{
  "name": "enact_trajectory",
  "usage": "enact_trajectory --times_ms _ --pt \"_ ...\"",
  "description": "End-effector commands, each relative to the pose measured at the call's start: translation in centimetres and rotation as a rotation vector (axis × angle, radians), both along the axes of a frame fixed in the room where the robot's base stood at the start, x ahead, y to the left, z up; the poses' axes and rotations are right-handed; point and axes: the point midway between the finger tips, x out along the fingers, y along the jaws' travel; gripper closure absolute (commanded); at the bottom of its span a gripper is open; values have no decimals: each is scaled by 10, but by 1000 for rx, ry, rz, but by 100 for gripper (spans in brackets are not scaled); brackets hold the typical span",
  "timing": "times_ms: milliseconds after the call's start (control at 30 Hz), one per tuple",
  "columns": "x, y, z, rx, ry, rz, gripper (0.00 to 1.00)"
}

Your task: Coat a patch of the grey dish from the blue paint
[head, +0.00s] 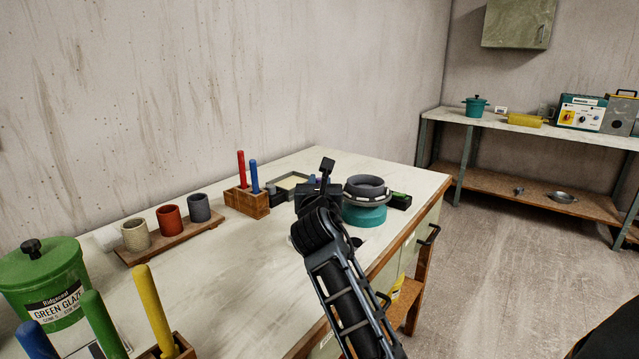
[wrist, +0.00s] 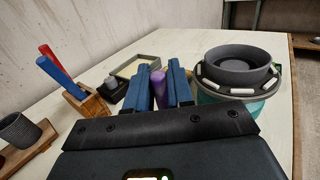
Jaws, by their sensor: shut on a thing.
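The grey dish (head: 367,186) sits on a turquoise wheel stand (head: 364,215), inside a ring with white pieces. It also shows at the right of the wrist view (wrist: 238,66). My gripper (head: 318,184) is just left of the dish, apart from it. In the wrist view its two blue-grey fingers (wrist: 164,88) are shut on a purple handle (wrist: 158,86). The handle's lower end is hidden by my gripper body. I cannot make out any blue paint. Three cups, cream (head: 136,235), terracotta (head: 170,219) and dark grey (head: 199,208), stand on a wooden board; their contents are hidden.
A wooden block (head: 247,203) holds red and blue handles. A shallow tray (head: 279,192) lies behind my gripper. A green glaze pot (head: 48,285) and more upright handles (head: 152,310) stand at the near left. A dark green object (head: 400,201) lies right of the wheel. The table middle is clear.

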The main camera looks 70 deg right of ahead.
Motion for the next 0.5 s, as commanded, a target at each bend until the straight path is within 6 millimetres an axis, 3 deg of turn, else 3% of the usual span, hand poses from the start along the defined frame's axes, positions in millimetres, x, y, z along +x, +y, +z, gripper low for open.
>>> enact_trajectory --times_ms 500 --pt "0 0 -6 0 1 0 100"
